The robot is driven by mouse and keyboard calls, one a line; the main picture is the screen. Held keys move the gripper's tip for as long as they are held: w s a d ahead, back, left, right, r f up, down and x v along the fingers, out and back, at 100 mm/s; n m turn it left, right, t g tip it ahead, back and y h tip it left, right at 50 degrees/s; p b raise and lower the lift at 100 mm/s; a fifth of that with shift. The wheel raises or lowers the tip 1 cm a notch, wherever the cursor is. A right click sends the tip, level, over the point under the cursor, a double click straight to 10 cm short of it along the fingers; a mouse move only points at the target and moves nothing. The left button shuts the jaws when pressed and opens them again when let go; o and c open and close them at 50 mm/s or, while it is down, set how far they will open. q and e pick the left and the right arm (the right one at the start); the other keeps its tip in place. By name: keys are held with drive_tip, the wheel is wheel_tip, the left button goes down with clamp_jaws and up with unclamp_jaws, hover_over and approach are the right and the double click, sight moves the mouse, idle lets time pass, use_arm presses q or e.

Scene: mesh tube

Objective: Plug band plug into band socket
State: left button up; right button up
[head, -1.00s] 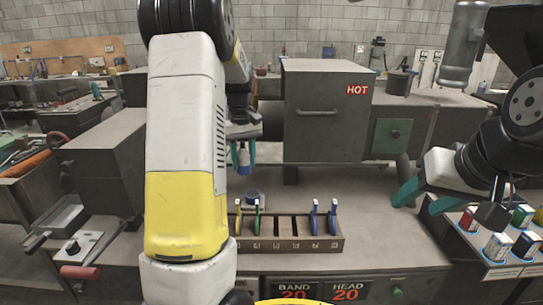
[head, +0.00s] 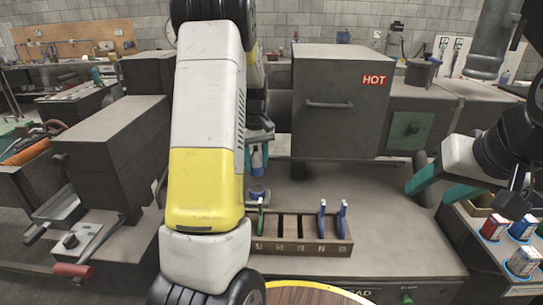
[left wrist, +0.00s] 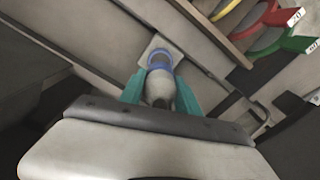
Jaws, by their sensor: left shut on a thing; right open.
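My left gripper (head: 257,155) is shut on the band plug (head: 257,160), a grey-white piece with a blue part, held upright with its end down. The band socket (head: 257,195), dark with a blue-grey ring, stands on the bench below it. In the head view a small gap shows between plug and socket. In the left wrist view, the plug (left wrist: 160,90) sits between the teal fingers, in line with a blue ring and a pale square plate (left wrist: 150,46); whether they touch is unclear there. My right gripper (head: 441,185) is open and empty over the right of the bench.
A slotted rack (head: 300,246) with colored pieces stands just right of and in front of the socket. A grey box marked HOT (head: 340,100) stands behind. The bench (head: 390,225) right of the rack is clear.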

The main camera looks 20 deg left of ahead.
use_arm(q)
drive_tip(key=shift+f, duration=2.7)
drive_tip(key=shift+s+f, duration=0.1)
drive_tip(key=shift+f, duration=0.55)
drive_tip(key=o, duration=1.3)
drive_tip(key=shift+o, duration=0.2)
wheel_tip(320, 180, up, 7)
drive_tip(key=shift+f, duration=0.1)
drive_tip(key=shift+r, duration=0.55)
